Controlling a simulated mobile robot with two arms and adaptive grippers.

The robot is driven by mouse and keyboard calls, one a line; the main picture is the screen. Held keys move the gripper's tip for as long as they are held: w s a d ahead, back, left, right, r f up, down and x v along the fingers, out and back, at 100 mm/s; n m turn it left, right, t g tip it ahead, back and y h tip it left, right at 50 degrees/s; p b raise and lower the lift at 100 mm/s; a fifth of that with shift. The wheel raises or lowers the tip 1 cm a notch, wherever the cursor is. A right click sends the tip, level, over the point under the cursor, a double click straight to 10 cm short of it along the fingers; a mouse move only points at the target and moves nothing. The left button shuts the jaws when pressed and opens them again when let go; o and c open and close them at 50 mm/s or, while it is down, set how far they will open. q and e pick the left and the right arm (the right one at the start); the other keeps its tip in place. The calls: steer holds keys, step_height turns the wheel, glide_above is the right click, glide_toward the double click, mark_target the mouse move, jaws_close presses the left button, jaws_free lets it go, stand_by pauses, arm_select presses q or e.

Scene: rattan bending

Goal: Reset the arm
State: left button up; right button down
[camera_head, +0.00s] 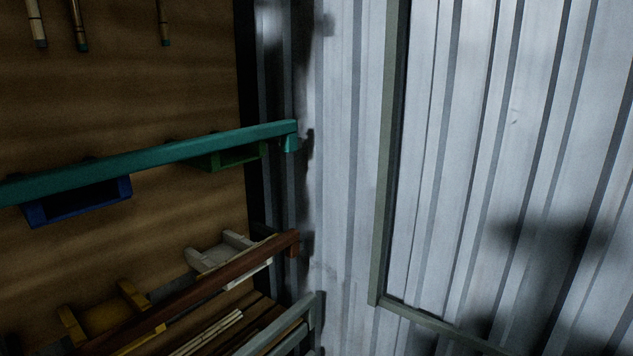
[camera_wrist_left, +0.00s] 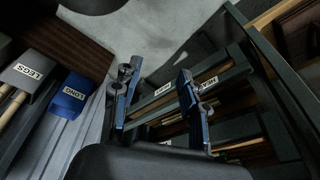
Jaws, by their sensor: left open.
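My left gripper (camera_wrist_left: 158,95) shows in the left wrist view with its two dark blue fingers apart and nothing between them. Behind the fingers is a dark rack with labelled shelves (camera_wrist_left: 170,100). No arm or gripper shows in the head view, so my right gripper is out of sight.
The head view shows a corrugated metal wall (camera_head: 500,130) and a rack with a teal rail (camera_head: 160,155), a blue bin (camera_head: 78,204) and a green bin (camera_head: 225,160). In the wrist view, a blue "LONG" box (camera_wrist_left: 70,95) and a grey "LEGS" box (camera_wrist_left: 32,72) stand at the left.

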arm_select(q)
steer(key=s+a+f+g, duration=0.1)
steer(key=s+f, duration=0.3)
steer(key=f, duration=0.5)
steer(key=s+f, duration=0.4)
steer(key=f, duration=0.5)
steer(key=s+a+f, duration=0.2)
steer(key=s+f, duration=0.5)
steer(key=s, duration=0.4)
steer(key=shift+s+a+g, duration=0.2)
steer(key=shift+g, duration=0.2)
steer(key=shift+c, duration=0.3)
